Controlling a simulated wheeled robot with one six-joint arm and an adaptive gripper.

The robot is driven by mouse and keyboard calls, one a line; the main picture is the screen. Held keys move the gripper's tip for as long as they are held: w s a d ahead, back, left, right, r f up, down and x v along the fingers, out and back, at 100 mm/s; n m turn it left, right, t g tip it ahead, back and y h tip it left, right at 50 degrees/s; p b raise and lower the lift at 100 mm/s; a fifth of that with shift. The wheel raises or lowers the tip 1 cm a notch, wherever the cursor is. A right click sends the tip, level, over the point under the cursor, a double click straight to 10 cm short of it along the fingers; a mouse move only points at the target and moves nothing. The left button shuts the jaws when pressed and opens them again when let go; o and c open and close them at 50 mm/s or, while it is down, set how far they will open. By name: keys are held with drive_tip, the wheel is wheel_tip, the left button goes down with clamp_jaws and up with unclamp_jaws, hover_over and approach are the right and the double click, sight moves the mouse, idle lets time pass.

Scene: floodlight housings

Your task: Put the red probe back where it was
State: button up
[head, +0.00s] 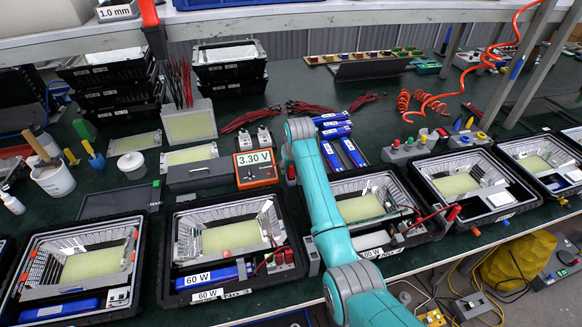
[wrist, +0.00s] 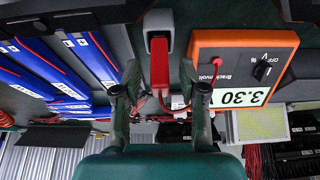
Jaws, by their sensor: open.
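In the wrist view a red probe-like handle (wrist: 160,62) stands at a light grey holder block (wrist: 158,22), next to the orange meter (wrist: 228,62) reading 3.30. My gripper (wrist: 160,92) is open, with one finger on each side of the red handle and gaps between them. I cannot tell how deep the red handle sits in the block. In the head view the orange meter (head: 255,167) stands left of my arm, with a small red piece (head: 291,172) at its right side. My arm hides the gripper there.
Open floodlight housings (head: 228,240) line the bench front. Blue bars (head: 341,150) lie right of my arm and show in the wrist view (wrist: 45,70). A grey block with coloured knobs (head: 408,148) stands further right. Stacked housings (head: 112,88) stand at the back left.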

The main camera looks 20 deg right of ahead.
drive_tip(key=v, duration=1.2)
drive_tip(key=shift+r, duration=0.2)
